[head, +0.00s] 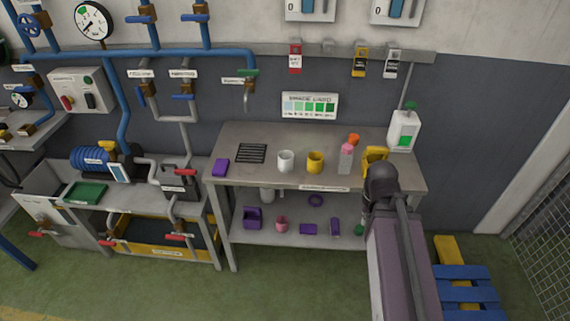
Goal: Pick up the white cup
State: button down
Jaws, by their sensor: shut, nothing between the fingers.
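The white cup (286,160) stands upright on the top of the grey workbench (225,150), left of the yellow cup (315,161). A small gap separates the two cups, and nothing covers the white cup. My arm rises at the right of the head view, with its dark joint in front of the bench's right end. My gripper and its fingers do not show in this view, so I see nothing of them near the cup.
A black grid (251,153) and purple block (220,168) lie left of the cup. A pink-topped bottle (345,158), orange item (353,139) and partly hidden yellow object (375,154) stand right. The lower shelf (270,238) holds several items. A blue pallet (466,288) lies right.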

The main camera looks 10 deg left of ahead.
aim_at(286, 157)
jog(key=u, duration=0.55)
jog(key=i, duration=1)
jog(key=z, duration=0.5)
jog(key=k, duration=0.15)
jog(key=z, duration=0.4)
